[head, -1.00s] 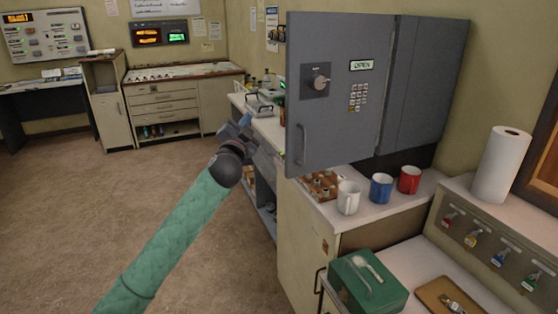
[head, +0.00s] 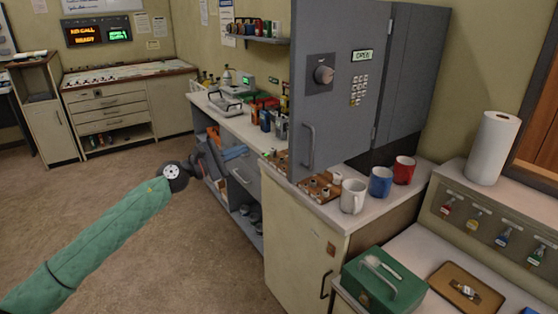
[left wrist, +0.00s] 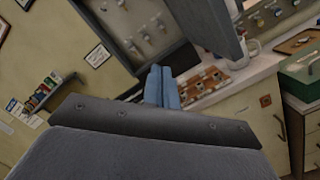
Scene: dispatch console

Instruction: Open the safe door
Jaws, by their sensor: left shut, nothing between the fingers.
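The grey safe door (head: 335,85) stands swung out from the wall safe (head: 412,75) in the head view. Its outer face shows a round dial (head: 323,74), a keypad (head: 359,91), a small display reading OPEN (head: 362,56) and a vertical bar handle (head: 308,146). In the left wrist view the safe's inside (left wrist: 150,35) shows, with small things hanging in it, and part of the door (left wrist: 216,25). My left gripper (head: 238,152) is to the left of the door, apart from it. Its blue fingers (left wrist: 162,86) are together and empty. My right gripper is not in view.
Below the door a counter holds a wooden tray (head: 287,167) and white (head: 353,196), blue (head: 381,181) and red (head: 404,170) mugs. A green box (head: 383,282) and brown tray (head: 466,287) lie nearer. The floor at left is clear.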

